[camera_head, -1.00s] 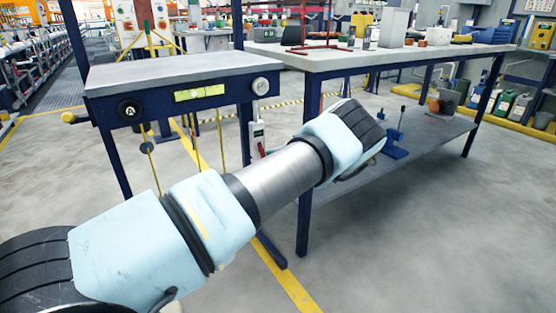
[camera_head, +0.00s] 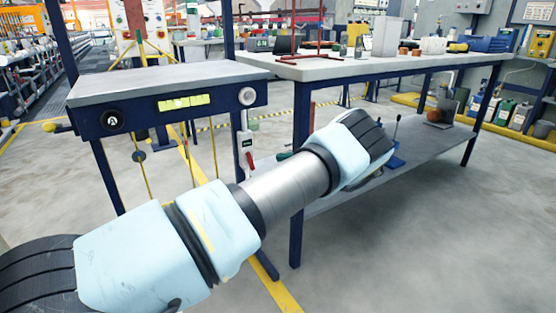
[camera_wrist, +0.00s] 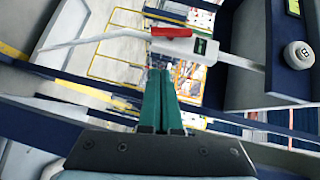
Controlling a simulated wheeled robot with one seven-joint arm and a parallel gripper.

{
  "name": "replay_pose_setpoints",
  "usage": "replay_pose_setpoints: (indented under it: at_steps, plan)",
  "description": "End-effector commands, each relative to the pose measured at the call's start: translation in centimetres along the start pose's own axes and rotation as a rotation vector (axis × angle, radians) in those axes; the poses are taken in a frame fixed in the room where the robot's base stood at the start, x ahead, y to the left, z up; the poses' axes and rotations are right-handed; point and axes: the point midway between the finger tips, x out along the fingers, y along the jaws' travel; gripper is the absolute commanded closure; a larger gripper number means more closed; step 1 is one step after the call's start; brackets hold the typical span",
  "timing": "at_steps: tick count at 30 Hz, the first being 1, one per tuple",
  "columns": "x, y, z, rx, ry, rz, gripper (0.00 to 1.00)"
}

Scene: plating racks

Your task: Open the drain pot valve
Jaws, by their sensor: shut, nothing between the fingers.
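The drain pot valve is a small white unit (camera_head: 246,145) with a dark label, mounted by the blue leg under the right end of the left bench. Its red lever (camera_head: 250,160) hangs at its lower end. In the wrist view the white unit (camera_wrist: 200,47) lies just beyond my fingertips, with the red lever (camera_wrist: 171,32) above them in the picture. My gripper (camera_wrist: 160,70) has two green fingers pressed together and empty. Its tips appear close to the valve but short of the lever; the exact gap is unclear. Its green tips peek out beside my arm in the head view (camera_head: 285,156).
The left bench (camera_head: 150,82) carries a dark knob (camera_head: 113,120), a yellow-green display (camera_head: 181,103) and a white knob (camera_head: 247,96) on its front. The right table (camera_head: 370,64) has a lower shelf (camera_head: 430,150) near my arm. Open floor (camera_head: 420,255) lies in front.

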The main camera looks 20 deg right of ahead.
Motion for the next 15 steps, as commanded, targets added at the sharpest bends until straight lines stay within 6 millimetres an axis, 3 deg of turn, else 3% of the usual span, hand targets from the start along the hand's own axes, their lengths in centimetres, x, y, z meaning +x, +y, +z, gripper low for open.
replay_pose_setpoints:
  at_steps: [9, 15]
  plan:
    - [-4.9, -0.1, 0.0, -0.002, 0.002, 0.001, 1.00]
    - [-6.4, -0.2, 0.0, -0.001, 0.000, 0.001, 1.00]
